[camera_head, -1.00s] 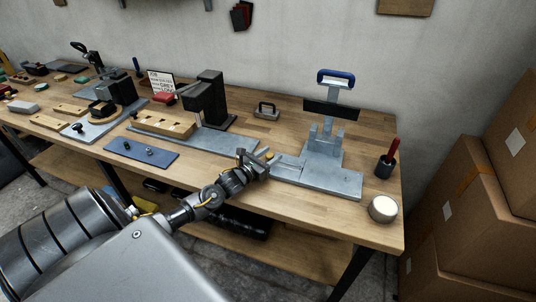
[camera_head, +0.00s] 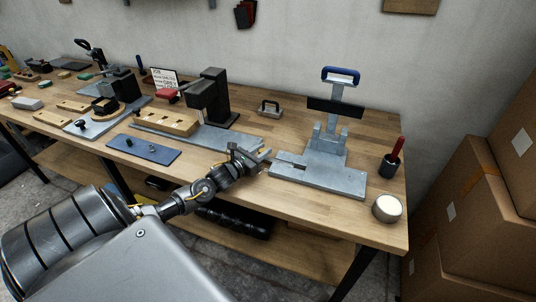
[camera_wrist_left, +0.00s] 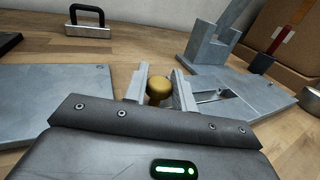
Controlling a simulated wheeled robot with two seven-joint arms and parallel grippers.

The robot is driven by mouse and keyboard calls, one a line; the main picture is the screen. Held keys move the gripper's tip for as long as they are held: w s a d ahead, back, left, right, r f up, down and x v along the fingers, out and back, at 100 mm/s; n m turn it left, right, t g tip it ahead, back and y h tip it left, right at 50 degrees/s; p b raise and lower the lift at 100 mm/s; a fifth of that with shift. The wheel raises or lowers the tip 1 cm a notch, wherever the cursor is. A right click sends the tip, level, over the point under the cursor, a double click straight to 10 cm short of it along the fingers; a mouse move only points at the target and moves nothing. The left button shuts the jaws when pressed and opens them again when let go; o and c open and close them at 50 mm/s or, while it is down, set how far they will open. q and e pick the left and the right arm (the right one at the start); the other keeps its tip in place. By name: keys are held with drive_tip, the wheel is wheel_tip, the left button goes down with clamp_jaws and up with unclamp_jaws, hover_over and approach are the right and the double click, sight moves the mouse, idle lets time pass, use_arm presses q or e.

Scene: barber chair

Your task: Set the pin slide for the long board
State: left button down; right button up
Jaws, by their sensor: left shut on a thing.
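The steel fixture with a blue-handled lever stands at the right of the bench; its base plate (camera_head: 335,181) has a slot with a dark gap at its left end. The pin slide's brass knob (camera_wrist_left: 159,88) shows in the left wrist view between the fingers, beside a pale metal slide channel (camera_wrist_left: 215,95). My left gripper (camera_head: 264,153) is shut on the knob, at the left edge of the base plate. The knob is hidden in the head view. My right gripper is not in view. I cannot tell which wooden piece is the long board.
A black press (camera_head: 212,100) stands left of the fixture, with a drilled wooden block (camera_head: 165,122) near it. A blue mat (camera_head: 142,150) lies at the front. A grey handle (camera_head: 269,108) is behind. A red-handled tool cup (camera_head: 389,165) and a round tin (camera_head: 387,208) stand right.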

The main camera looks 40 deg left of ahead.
use_arm(q)
drive_tip(key=shift+a, duration=0.2)
drive_tip(key=c, duration=1.5)
unclamp_jaws()
drive_tip(key=o, duration=0.3)
drive_tip(key=shift+s+a, duration=0.15)
drive_tip(key=shift+s+f, duration=0.1)
drive_tip(key=shift+s, duration=0.15)
drive_tip(key=s+b, duration=0.1)
drive_tip(key=s, duration=0.7)
drive_tip(key=shift+s+a+b, duration=0.15)
drive_tip(key=shift+s+b, duration=0.1)
drive_tip(key=shift+b, duration=0.1)
drive_tip(key=shift+s+a, duration=0.1)
drive_tip(key=shift+s, duration=0.75)
